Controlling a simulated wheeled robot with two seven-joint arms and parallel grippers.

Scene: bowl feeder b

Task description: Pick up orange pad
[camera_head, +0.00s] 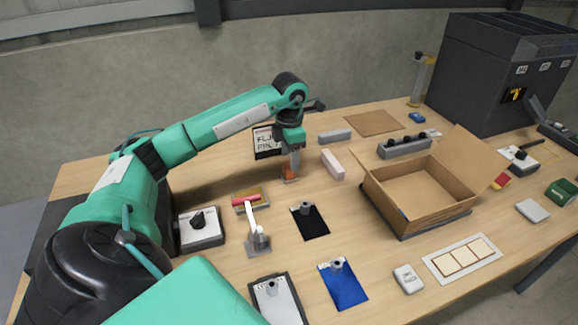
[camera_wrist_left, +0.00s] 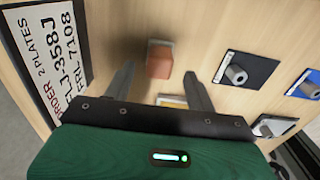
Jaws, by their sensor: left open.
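The orange pad (camera_head: 289,172) is a small block on the table, under my left gripper in the head view. In the left wrist view the orange pad (camera_wrist_left: 159,62) stands beyond the fingertips, roughly midway between the two fingers, with a pale base edge under it. My left gripper (camera_head: 291,160) points down close above the pad, and its fingers hide part of it. In the left wrist view the left gripper (camera_wrist_left: 160,78) has its fingers spread apart with nothing between them. My right gripper is not in view.
A sign with lettering (camera_head: 267,142) stands just behind the gripper. A pale pink block (camera_head: 332,164) and a black plate (camera_head: 310,221) lie near the pad. A red-topped item (camera_head: 247,199) lies to the left. An open cardboard box (camera_head: 385,208) stands to the right.

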